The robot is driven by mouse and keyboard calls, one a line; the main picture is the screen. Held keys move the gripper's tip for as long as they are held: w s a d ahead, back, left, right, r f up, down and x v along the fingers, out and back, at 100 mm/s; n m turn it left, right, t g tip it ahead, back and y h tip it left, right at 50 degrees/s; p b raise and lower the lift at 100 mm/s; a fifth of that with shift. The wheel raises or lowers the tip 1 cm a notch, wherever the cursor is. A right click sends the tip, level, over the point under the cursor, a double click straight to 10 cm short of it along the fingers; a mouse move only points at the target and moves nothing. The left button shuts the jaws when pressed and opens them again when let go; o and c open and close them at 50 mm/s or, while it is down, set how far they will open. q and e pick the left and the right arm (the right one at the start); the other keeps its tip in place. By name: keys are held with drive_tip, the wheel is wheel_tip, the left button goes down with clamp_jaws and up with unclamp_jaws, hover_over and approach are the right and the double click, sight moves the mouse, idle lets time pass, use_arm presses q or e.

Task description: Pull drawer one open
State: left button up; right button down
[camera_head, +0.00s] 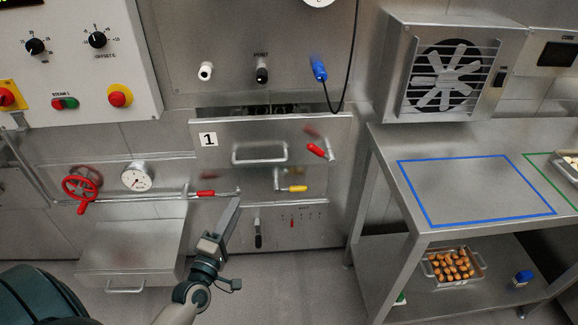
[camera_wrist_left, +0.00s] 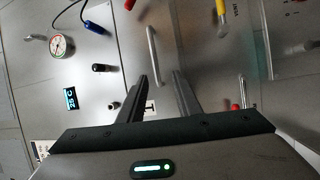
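Drawer one (camera_head: 225,158) is the steel front with the white "1" label (camera_head: 208,139). A dark gap shows along its top edge. Its bar handle (camera_head: 260,152) is at the upper middle of the front and also shows in the left wrist view (camera_wrist_left: 153,55). My left gripper (camera_head: 238,197) is below and left of the handle, in front of the panel. In the left wrist view its two fingers (camera_wrist_left: 162,78) are apart with nothing held, and the handle lies beyond the tips, apart from them. My right gripper is in neither view.
Red-gripped lever (camera_head: 318,150) and yellow-gripped lever (camera_head: 297,188) are right of the handle. A red valve wheel (camera_head: 80,183) and gauge (camera_head: 136,176) are left. A lower tray-like drawer (camera_head: 130,250) juts out. A steel table (camera_head: 470,190) stands right; open floor lies between.

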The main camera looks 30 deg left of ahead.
sight(259, 160)
use_arm(q)
drive_tip(key=shift+w+d+r, duration=0.2)
drive_tip(key=shift+r, duration=0.35)
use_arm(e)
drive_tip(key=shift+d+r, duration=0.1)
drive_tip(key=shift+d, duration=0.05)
